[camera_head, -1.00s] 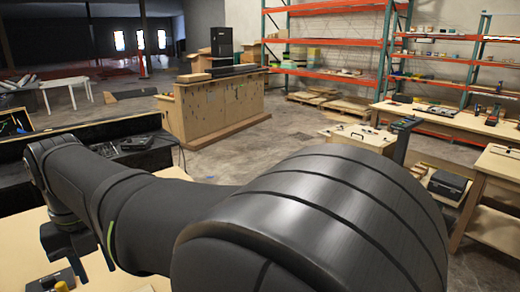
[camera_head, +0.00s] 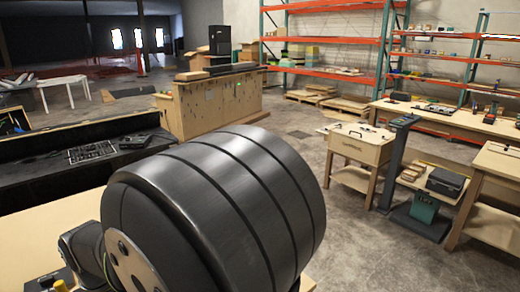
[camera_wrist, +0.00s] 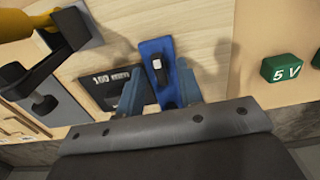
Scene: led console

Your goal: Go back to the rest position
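My gripper (camera_wrist: 160,90) shows in the wrist view as two blue-grey fingers standing apart, so it looks open. Nothing is clearly held between them. A green block marked "5 V" (camera_wrist: 287,66) is at the right. In the head view my own arm fills the lower middle and hides most of the work table; my gripper is not visible there.
In the wrist view a black clamp-like part (camera_wrist: 45,103) and a yellow part (camera_wrist: 22,23) are at the left. The head view shows a black bench (camera_head: 60,170) behind my arm, a wooden cabinet (camera_head: 215,103) farther back, and side tables (camera_head: 358,150) at the right with open floor between.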

